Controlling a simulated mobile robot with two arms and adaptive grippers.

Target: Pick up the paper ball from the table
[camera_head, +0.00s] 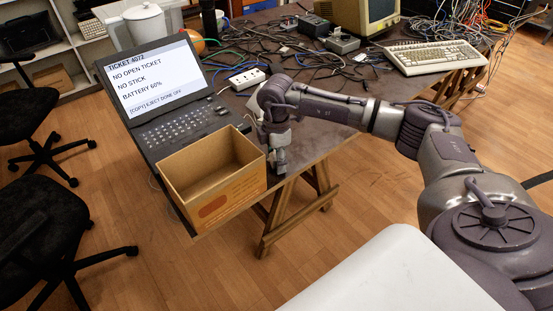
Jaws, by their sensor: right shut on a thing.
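My right gripper (281,166) points down at the table's front edge, just right of the open cardboard box. Its arm comes in from the right side. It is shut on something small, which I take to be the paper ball. The ball cannot be made out clearly, as the fingers and wrist hide it. The dark table (310,140) lies under and behind the gripper. My left gripper is not in view.
The cardboard box (228,198) stands open at the table's front left corner. Behind it is an open laptop (160,85). A power strip (246,79), tangled cables, a beige monitor (365,12) and a keyboard (434,57) fill the back. Black chairs (35,225) stand at left.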

